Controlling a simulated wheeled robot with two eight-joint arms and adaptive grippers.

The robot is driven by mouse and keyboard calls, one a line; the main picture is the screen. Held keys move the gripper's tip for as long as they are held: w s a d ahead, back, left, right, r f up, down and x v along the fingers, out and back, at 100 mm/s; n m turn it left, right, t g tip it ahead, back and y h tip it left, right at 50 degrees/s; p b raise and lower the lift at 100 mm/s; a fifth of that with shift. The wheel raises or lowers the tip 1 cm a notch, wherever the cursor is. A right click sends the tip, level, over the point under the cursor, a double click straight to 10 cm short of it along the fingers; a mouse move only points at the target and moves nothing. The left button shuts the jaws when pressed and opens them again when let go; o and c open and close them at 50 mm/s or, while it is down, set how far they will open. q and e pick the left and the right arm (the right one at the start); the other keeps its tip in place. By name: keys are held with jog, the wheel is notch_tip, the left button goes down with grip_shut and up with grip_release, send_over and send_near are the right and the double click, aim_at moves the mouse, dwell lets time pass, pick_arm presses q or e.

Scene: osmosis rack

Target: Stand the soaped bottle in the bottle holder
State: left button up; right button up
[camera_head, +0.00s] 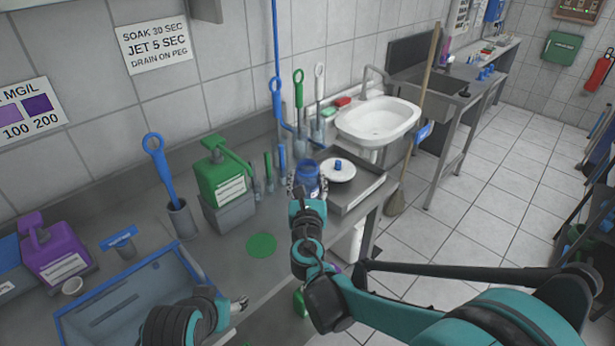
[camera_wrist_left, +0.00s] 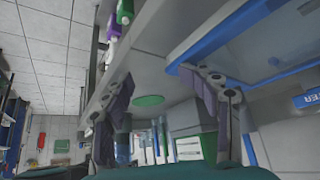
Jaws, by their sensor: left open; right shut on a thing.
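A blue see-through bottle (camera_head: 308,176) stands about upright at the left edge of a metal tray. My right gripper (camera_head: 301,193) is shut on it; the fingers partly hide its lower part, so I cannot tell whether it rests on anything. A white round piece with a blue peg-like top (camera_head: 338,170) sits on the tray beside the bottle. I cannot tell which piece is the bottle holder. My left gripper (camera_head: 240,303) is low over the blue-rimmed basin's right side. In the left wrist view its two fingers (camera_wrist_left: 160,102) are spread and empty.
The metal tray (camera_head: 362,192) lies at the counter's right end. A green jug (camera_head: 222,175), brushes (camera_head: 268,168) and a grey cup with a blue brush (camera_head: 180,218) stand along the wall. A blue-rimmed basin (camera_head: 75,318) is at front left. The counter around the green disc (camera_head: 261,246) is clear.

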pick_arm(q)
jog(key=shift+s+d+f, duration=0.15)
jog(key=shift+s+f, duration=0.15)
jog(key=shift+f, duration=0.2)
pick_arm(e)
jog(key=shift+f, duration=0.15)
pick_arm(q)
jog(key=shift+s+f, duration=0.1)
pick_arm(e)
jog(key=o, duration=0.7)
pick_arm(q)
jog(key=shift+r, duration=0.2)
pick_arm(e)
jog(key=o, duration=0.5)
jog(key=shift+o, duration=0.3)
jog(key=o, duration=0.5)
pick_arm(q)
jog(key=shift+r, duration=0.1)
pick_arm(e)
jog(key=shift+o, duration=0.2)
